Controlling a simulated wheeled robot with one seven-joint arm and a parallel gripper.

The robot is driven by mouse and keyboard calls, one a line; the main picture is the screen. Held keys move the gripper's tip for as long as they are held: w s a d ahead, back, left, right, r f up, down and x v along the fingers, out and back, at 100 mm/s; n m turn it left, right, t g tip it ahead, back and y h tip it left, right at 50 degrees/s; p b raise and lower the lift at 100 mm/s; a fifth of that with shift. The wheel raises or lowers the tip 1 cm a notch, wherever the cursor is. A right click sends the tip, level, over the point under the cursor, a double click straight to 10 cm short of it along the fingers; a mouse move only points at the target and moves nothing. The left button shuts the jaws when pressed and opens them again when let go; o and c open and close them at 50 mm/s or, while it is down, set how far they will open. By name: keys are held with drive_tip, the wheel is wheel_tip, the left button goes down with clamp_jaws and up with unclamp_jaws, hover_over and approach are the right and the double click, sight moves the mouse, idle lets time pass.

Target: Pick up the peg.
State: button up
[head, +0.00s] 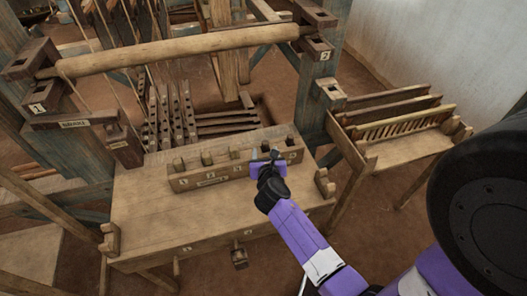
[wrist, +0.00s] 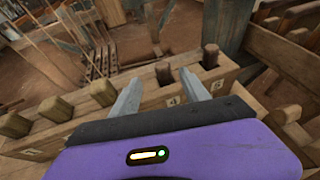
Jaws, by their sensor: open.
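A long wooden rack (head: 222,173) on the bench holds a row of several short upright wooden pegs, including a pale one (head: 207,157) and a dark one at the right end (head: 290,141). My gripper (head: 264,160) is over the front right part of the rack. In the wrist view my gripper (wrist: 161,92) is open and empty. A dark peg (wrist: 163,73) by label 4 shows between the fingertips, apparently beyond them; contact cannot be told. The right-end peg (wrist: 210,55) is right of the fingers, and paler pegs (wrist: 103,92) are to the left.
The wooden bench (head: 170,225) has clear top to the left and in front of the rack. A loom beam (head: 180,50) crosses behind. A slatted side stand (head: 405,140) is at right, and a post (head: 320,95) rises behind the rack's right end.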

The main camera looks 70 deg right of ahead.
sight(266, 147)
drive_tip(key=x, duration=0.7)
drive_tip(key=shift+s+d+f, duration=0.1)
drive_tip(key=shift+d+f, duration=0.1)
drive_tip(key=shift+f, duration=0.1)
drive_tip(key=shift+c, duration=0.2)
clamp_jaws()
